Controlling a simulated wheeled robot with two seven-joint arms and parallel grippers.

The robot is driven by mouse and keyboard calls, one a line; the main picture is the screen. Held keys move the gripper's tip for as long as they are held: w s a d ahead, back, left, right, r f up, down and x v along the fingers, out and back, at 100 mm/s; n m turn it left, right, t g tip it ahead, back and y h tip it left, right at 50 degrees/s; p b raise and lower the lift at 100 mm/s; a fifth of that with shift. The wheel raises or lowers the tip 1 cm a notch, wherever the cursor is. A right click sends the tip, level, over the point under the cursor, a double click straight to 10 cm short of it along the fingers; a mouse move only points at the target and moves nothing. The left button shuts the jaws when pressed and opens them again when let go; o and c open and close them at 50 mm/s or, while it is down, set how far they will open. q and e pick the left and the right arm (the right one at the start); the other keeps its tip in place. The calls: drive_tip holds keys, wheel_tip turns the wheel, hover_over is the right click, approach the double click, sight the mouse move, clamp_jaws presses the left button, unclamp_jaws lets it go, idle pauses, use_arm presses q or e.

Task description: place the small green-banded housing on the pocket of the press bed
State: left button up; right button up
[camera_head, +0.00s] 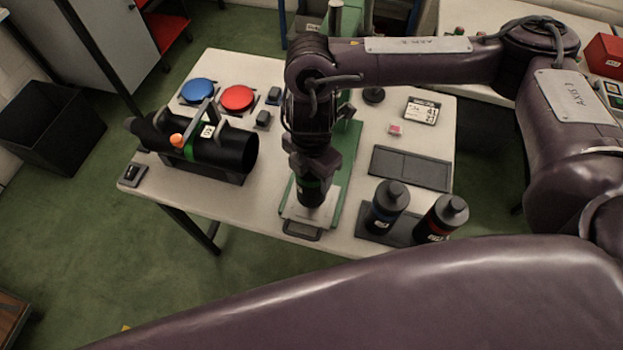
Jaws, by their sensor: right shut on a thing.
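The small dark housing (312,192) with a green band is upright below my right gripper (313,172), which is shut on its upper part. The housing and my arm hide the pocket, and I cannot tell whether the housing's lower end touches the bed. The green press frame (345,160) shows behind and right of my gripper. My left gripper is not in view.
A large black cylinder (232,150) lies in a cradle on the left, near blue (198,91) and red (237,98) round buttons. Two dark bottles (388,205) (443,216) stand close on the right. A dark flat tray (411,168) lies behind them.

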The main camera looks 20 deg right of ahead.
wheel_tip(320, 180, down, 3)
drive_tip(key=shift+f+b, duration=0.1)
drive_tip(key=shift+b, duration=0.2)
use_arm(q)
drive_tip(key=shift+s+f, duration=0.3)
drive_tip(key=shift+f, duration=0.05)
use_arm(e)
drive_tip(key=shift+f, duration=0.2)
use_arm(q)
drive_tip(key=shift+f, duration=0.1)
use_arm(e)
drive_tip(key=shift+f, duration=0.1)
drive_tip(key=o, duration=1.3)
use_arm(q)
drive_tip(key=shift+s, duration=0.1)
use_arm(e)
drive_tip(key=shift+r, duration=0.2)
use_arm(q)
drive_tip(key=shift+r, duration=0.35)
use_arm(e)
wheel_tip(320, 180, up, 12)
drive_tip(key=shift+f, duration=0.1)
